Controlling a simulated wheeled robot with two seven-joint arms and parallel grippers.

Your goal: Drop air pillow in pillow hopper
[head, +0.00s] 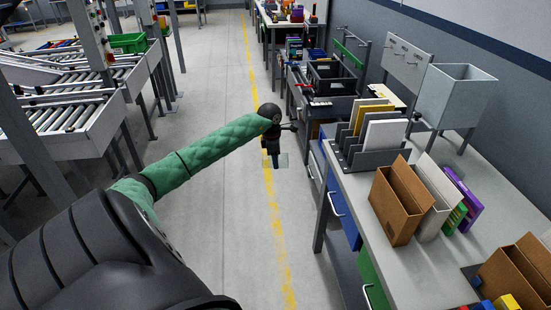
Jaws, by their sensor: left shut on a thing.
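My left gripper (275,154), at the end of the green-sleeved arm, hangs over the aisle floor left of the workbench. It is shut on a small pale, see-through piece, seemingly the air pillow (283,160), which is mostly hidden by the gripper. An open-topped grey bin, seemingly the pillow hopper (452,102), stands at the back of the bench by the wall. It is well to the right of the gripper and apart from it. My right gripper is out of view.
The bench (352,186) holds a file rack (378,158) with envelopes, brown cartons (395,205) and a pegged panel (404,62). Drawer handles stick out at its front edge. Roller conveyors (75,105) stand left. The aisle (215,80) between is clear.

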